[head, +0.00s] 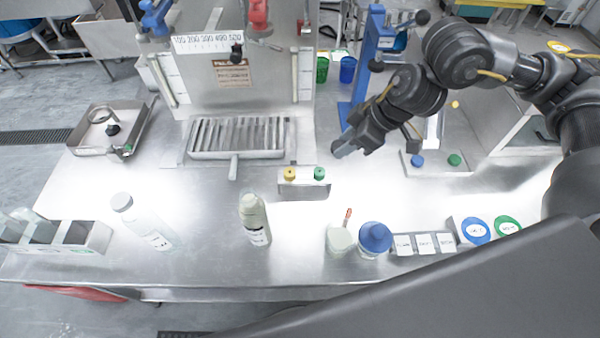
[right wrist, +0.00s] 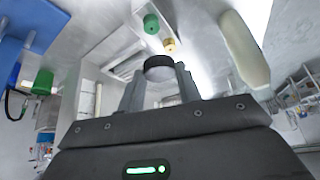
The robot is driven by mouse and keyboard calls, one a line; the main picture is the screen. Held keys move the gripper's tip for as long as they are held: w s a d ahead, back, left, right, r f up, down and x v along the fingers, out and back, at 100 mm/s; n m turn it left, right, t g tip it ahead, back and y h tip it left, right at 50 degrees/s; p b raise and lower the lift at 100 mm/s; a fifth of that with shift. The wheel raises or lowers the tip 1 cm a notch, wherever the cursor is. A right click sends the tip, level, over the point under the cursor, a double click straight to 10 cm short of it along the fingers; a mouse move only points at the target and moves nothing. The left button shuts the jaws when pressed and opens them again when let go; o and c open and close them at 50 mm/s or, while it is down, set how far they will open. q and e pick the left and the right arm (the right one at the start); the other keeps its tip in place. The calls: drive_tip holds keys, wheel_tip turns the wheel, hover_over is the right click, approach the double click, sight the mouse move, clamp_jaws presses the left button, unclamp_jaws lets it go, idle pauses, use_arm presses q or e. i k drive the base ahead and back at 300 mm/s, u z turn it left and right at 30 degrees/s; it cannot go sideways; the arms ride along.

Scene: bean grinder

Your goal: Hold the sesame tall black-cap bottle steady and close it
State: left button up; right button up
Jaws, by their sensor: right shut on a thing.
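My right gripper (head: 343,150) is in the upper middle of the head view, above the table behind the bottles. In the right wrist view, the gripper (right wrist: 160,85) is shut on a round black cap (right wrist: 159,67) held between its fingertips. A tall pale green-cream bottle (head: 256,222) with a white label stands in the front middle of the table; it also shows in the right wrist view (right wrist: 244,48). It is apart from the gripper. Whether its mouth is open is too small to tell. My left gripper is not in view.
A metal block (head: 304,188) with yellow and green knobs stands behind the bottle. A clear bottle (head: 142,222) is on the left; a small pale jar (head: 340,240) and a blue-topped jar (head: 375,239) are on the right. A slatted metal tray (head: 236,140) lies behind.

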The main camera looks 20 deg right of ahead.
sight(252, 209)
drive_tip(key=k, duration=1)
drive_tip(key=z, duration=1.75)
drive_tip(key=i, duration=0.85)
drive_tip(key=u, duration=2.45)
